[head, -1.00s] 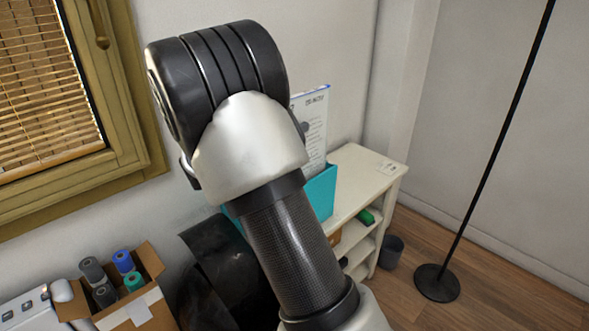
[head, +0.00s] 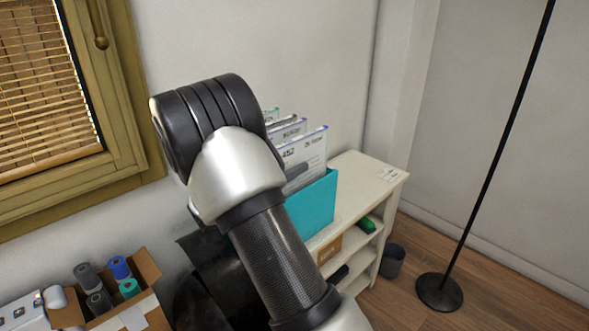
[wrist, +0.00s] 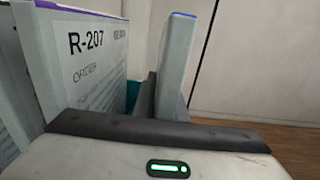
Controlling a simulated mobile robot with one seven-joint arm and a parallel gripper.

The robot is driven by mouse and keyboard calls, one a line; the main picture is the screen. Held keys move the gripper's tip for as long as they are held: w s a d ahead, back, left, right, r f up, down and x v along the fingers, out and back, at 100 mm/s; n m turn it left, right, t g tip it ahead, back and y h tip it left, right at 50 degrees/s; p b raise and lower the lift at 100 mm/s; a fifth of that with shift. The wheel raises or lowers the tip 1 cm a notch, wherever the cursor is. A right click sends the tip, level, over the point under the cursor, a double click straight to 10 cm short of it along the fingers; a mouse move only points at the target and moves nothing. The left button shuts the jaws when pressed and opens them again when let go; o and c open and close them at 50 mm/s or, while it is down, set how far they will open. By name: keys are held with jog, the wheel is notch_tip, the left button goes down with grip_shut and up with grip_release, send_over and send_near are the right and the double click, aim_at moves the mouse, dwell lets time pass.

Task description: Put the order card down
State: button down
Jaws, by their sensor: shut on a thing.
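The order card (wrist: 178,62) is a white card with a blue top edge, seen nearly edge-on and upright in the wrist view. My gripper (wrist: 164,98) is shut on it. In the head view the front card with a blue top edge (head: 308,150) looks like the same one. Its lower part is hidden behind the wall of the teal holder (head: 315,208), so I cannot see whether it touches the bottom. A card marked R-207 (wrist: 98,52) with a purple edge stands just left of the held card.
The holder stands on a cream shelf unit (head: 365,178), whose right end is mostly bare. A floor lamp (head: 440,290) and dark bin (head: 391,260) stand to the right. A cardboard box (head: 140,285) of rolls is at lower left, below a window (head: 45,95).

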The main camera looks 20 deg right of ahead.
jog(key=c, duration=1.8)
grip_release()
jog(key=shift+f, duration=0.1)
jog(key=p+v, duration=0.1)
jog(key=v, duration=1.1)
